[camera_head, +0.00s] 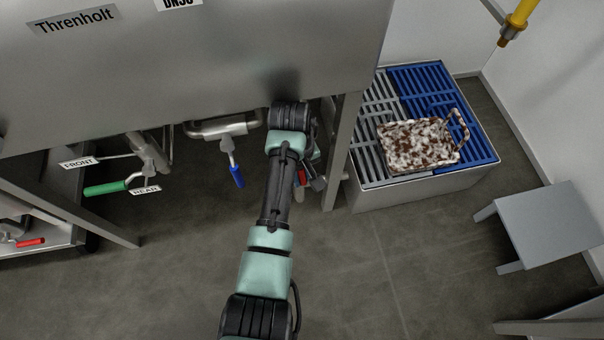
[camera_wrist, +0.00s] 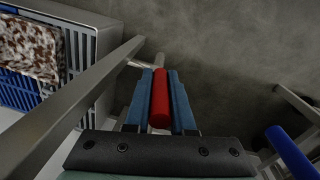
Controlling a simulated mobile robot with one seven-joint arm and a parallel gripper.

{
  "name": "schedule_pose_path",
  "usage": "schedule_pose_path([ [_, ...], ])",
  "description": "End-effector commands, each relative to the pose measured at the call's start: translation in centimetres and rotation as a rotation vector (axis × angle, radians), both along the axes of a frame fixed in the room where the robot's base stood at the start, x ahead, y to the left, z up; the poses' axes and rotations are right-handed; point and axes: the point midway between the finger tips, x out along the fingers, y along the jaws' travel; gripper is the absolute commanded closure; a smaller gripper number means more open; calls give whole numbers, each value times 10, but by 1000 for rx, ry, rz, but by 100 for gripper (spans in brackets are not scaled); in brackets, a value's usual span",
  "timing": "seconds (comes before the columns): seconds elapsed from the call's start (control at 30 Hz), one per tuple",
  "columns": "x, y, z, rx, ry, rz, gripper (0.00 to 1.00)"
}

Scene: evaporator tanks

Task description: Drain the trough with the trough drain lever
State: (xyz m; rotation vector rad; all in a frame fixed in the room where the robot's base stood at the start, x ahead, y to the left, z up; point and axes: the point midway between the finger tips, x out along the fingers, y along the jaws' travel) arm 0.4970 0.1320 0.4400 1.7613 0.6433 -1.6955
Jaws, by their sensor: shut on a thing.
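A red lever handle (camera_wrist: 159,108) lies lengthwise between the two blue fingers of my gripper (camera_wrist: 160,75) in the wrist view, and the gripper is shut on it. A grey stem runs from its far end. In the head view, my arm covers most of the lever; only a bit of the red handle (camera_head: 301,177) shows beside my gripper (camera_head: 310,180), below the steel tank's (camera_head: 230,70) edge. Which label belongs to this lever cannot be seen. A steel-walled trough (camera_head: 425,190) with grey and blue slatted grates stands to the right.
A blue-handled lever (camera_head: 237,176) hangs left of my arm. A green-handled lever (camera_head: 105,188) sits between FRONT and REAR signs. Another red lever (camera_head: 30,243) is at far left. A table leg (camera_head: 342,150) stands close right of my gripper.

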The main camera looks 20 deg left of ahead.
Motion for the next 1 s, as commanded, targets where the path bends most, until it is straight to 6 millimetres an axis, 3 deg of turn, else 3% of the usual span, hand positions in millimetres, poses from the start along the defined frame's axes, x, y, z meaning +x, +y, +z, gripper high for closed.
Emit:
schedule_pose_path([
  [0.27,-1,2,1,-13,-6,2,100],
  [0.63,-11,15,-4,-218,-142,3,100],
  [0.93,-11,16,-5,-225,-152,1,100],
  [0.97,-11,16,-5,-225,-152,1,76],
  [1.0,-11,16,-5,-225,-152,1,69],
])
